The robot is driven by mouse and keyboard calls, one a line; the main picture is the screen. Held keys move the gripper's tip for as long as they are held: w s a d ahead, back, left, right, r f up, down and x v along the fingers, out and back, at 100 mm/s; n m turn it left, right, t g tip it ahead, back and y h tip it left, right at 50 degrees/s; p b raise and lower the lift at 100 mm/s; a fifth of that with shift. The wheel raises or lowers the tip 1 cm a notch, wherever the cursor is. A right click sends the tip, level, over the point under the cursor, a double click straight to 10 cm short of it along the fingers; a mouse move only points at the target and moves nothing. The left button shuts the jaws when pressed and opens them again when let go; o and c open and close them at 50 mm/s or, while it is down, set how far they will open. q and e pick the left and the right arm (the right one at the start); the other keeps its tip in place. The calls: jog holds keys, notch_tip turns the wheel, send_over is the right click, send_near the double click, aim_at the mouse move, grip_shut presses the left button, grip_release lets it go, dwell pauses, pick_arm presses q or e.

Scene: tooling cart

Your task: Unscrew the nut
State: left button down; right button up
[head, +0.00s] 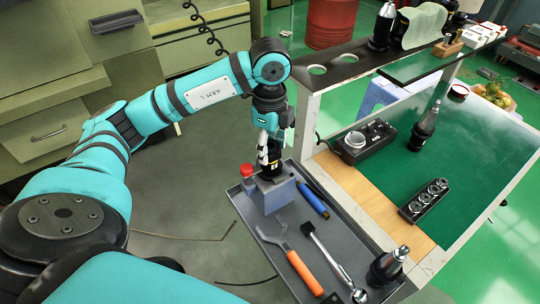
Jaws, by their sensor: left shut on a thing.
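My left gripper (268,155) points straight down over the grey block (277,193) near the far left end of the cart's tray. Its fingers are shut on a small dark piece at the top of that block. The fingers and the small size hide most of this piece, so I cannot make out the nut's outline or its thread. An orange-handled wrench (303,270) with a grey open hook end lies in the tray, apart from the gripper. My right gripper is not in view.
A green-topped bench (440,165) stands to the right, with a raised shelf behind. Drawer cabinets (45,130) stand at left.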

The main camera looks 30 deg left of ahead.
pick_arm(q)
jog(key=c, duration=0.5)
grip_release()
